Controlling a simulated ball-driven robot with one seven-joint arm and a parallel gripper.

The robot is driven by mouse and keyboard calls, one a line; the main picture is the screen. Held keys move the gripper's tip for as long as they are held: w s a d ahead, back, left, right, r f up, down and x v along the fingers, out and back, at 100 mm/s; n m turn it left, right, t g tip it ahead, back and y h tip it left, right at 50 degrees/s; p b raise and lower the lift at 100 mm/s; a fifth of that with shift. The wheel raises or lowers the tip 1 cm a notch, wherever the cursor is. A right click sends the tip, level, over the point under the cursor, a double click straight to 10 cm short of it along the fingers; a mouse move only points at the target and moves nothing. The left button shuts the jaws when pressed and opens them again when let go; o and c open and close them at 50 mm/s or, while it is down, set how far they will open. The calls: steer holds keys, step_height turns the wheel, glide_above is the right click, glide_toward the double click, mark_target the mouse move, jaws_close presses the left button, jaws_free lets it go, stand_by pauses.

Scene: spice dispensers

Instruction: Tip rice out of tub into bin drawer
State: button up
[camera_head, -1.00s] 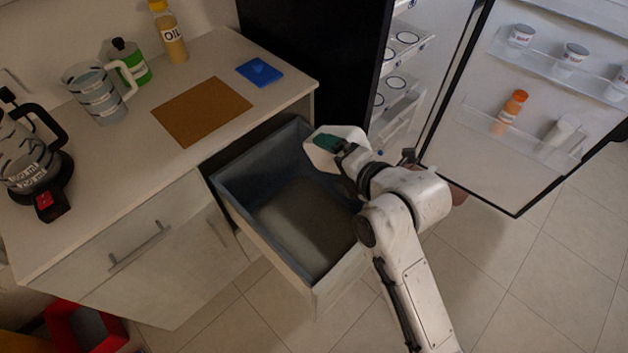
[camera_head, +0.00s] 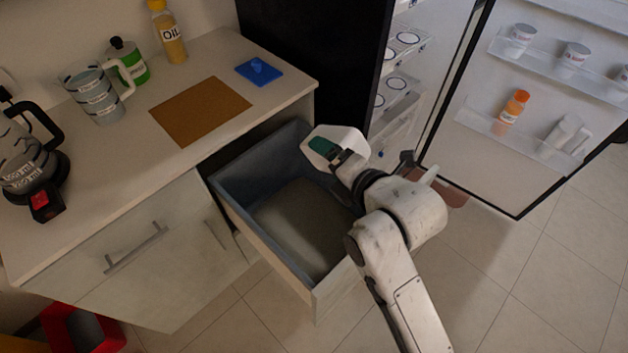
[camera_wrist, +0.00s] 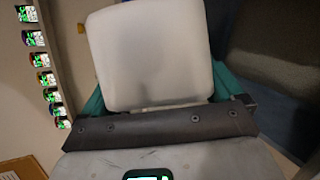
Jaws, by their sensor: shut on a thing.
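The tub is a white, rounded box (camera_head: 347,140) held in my gripper (camera_head: 322,148), above the back right part of the open bin drawer. In the wrist view the tub (camera_wrist: 152,55) shows its smooth white side between the green fingers of my gripper (camera_wrist: 160,88). My gripper is shut on the tub, which looks tilted. Its contents are hidden and no rice shows falling. The bin drawer (camera_head: 262,243) is pulled out from under the counter, with blue-grey inner walls and a grey-brown floor or fill; I cannot tell which.
The counter (camera_head: 215,62) left of the drawer holds a brown mat (camera_head: 201,110), a blue lid-like piece (camera_head: 259,72), an oil bottle (camera_head: 169,38), a jug (camera_head: 94,95) and a coffee maker (camera_head: 28,150). An open fridge door (camera_head: 480,170) stands close on the right.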

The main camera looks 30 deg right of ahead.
steer(key=shift+s+a+f+n+t+h+b, duration=0.15)
steer(key=shift+s+a+n+t+h+b, duration=0.2)
steer(key=shift+b, duration=0.35)
steer(key=shift+s+a+f+n+t+h+b, duration=0.1)
steer(key=shift+a+n+t+h+b, duration=0.15)
steer(key=shift+a+n+b, duration=0.3)
stand_by(0.6)
